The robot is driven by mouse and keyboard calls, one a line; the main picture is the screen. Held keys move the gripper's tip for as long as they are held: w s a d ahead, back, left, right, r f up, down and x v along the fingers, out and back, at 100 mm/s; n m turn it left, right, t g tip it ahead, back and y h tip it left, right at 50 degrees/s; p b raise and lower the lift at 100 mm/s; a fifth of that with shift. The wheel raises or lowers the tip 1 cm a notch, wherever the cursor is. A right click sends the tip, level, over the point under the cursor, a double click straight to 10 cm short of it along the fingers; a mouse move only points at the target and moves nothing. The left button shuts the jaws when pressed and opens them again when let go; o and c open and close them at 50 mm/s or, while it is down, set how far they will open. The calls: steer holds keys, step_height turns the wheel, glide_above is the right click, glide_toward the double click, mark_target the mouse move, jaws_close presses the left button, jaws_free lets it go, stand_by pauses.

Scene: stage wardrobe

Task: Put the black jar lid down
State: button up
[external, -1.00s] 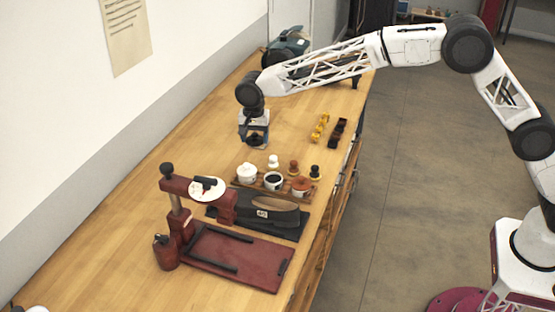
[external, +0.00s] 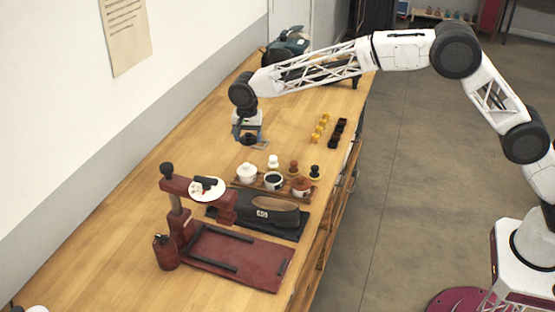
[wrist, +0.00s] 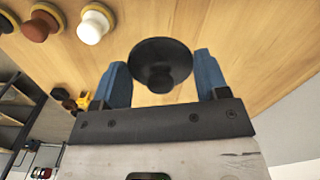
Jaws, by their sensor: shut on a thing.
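My gripper (external: 248,136) is shut on the black jar lid (external: 249,140) over the wooden table, behind the row of jars. In the wrist view the round lid (wrist: 150,52), with its knob, sits between the two blue fingers of my gripper (wrist: 163,75). I cannot tell whether the lid touches the table. The open jar with black contents (external: 273,181) stands in a wooden tray, between a white jar (external: 247,173) and a brown jar (external: 302,187).
Knob-handled pieces in white (external: 273,161), brown (external: 293,167) and black (external: 315,171) stand behind the jars. A dark red press (external: 240,258) stands in front. The table left of my gripper is clear.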

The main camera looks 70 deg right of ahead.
steer(key=shift+f, duration=2.65)
steer(key=shift+f, duration=0.1)
steer(key=shift+f, duration=1.75)
steer(key=shift+f, duration=0.1)
steer(key=o, duration=0.9)
steer(key=shift+r, duration=6.1)
